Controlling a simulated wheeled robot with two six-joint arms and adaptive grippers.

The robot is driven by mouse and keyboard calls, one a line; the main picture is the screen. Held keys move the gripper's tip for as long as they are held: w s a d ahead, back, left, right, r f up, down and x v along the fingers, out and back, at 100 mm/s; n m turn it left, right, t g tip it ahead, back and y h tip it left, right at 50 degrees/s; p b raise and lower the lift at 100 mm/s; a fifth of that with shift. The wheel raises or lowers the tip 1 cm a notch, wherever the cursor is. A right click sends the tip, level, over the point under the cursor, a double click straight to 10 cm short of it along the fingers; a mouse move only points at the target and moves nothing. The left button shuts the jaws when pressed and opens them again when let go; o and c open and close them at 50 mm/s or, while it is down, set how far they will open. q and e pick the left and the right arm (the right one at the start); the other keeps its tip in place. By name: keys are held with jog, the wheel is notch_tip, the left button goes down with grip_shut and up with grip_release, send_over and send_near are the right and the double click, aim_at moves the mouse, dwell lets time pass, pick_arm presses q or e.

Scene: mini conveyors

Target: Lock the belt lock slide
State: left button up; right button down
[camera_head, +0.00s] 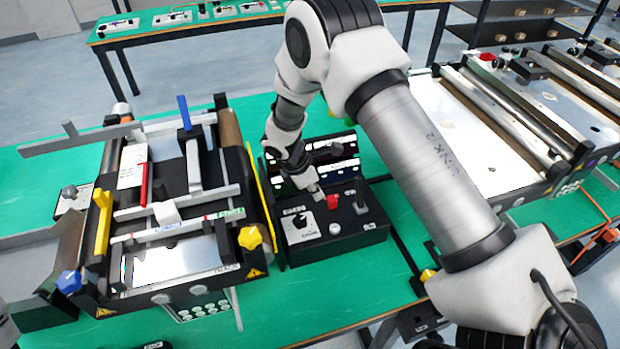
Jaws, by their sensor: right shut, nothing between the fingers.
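The mini conveyor (175,262) stands at the left on the green table. A black control box (345,240) stands just right of it, with a white label plate (300,226), a red piece (332,201), a black upright lever (360,196) and a pale round button (335,228) on its top. The labels are too small to read, so I cannot tell for sure which part is the belt lock slide. My right gripper (317,192) is shut and empty, pointing down at the back of the box top, close to the red piece. Whether it touches anything is unclear. My left gripper is not visible.
A yellow knob (250,238) and a yellow plate (262,205) sit at the conveyor's right side, close to the box. Blue and yellow upright handles rise from the conveyor. Another conveyor (480,130) stands at the right. Green table is clear in front of the box.

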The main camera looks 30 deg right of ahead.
aim_at(333, 197)
jog(key=shift+x, duration=1.55)
jog(key=shift+s+d, duration=0.1)
jog(key=shift+d, duration=0.35)
jog(key=d, duration=0.3)
jog(key=shift+s, duration=0.35)
jog(key=shift+a+r, duration=0.1)
jog(key=shift+a, duration=0.05)
